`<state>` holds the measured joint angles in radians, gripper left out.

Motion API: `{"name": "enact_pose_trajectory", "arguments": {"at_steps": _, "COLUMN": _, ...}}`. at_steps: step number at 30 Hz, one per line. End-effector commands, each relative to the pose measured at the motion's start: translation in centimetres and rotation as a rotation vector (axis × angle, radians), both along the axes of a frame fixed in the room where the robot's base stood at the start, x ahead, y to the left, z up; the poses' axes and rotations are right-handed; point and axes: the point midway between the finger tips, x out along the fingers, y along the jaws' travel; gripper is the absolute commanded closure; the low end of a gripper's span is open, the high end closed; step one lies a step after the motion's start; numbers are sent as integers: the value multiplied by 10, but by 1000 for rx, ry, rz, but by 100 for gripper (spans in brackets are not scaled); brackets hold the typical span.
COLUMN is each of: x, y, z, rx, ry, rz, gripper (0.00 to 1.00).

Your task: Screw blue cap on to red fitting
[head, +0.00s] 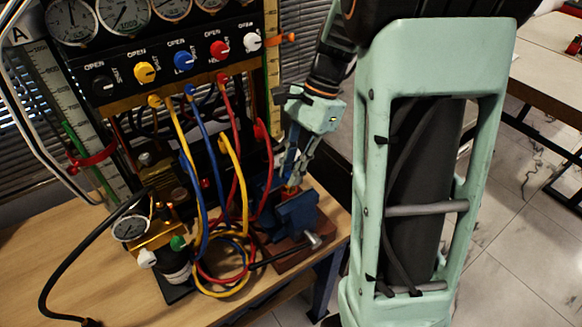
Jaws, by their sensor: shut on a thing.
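My gripper (296,170) points down over the blue vise (298,212) at the right end of the bench. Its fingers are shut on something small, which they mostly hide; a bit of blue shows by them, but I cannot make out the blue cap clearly. A small red and orange piece, likely the red fitting (291,189), shows at the top of the vise jaws, just below my fingertips. I cannot tell whether the held thing touches it.
The gauge panel (160,60) with coloured knobs stands left of my gripper. Yellow, blue and red hoses (228,200) hang close to the vise. A small gauge (130,228) stands front left.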

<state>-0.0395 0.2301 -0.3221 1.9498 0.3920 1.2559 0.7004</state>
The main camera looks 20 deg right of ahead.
Motion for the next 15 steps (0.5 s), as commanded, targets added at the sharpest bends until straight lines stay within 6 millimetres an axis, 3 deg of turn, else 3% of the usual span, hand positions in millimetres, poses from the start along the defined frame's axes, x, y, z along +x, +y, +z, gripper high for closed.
{"name": "enact_pose_trajectory", "arguments": {"at_steps": 6, "x": -5, "y": -2, "z": 1, "rx": -2, "ry": 11, "rz": -279, "gripper": 100}}
{"name": "enact_pose_trajectory", "arguments": {"at_steps": 15, "x": -4, "y": -3, "z": -1, "rx": -4, "ry": 11, "rz": -351, "gripper": 100}}
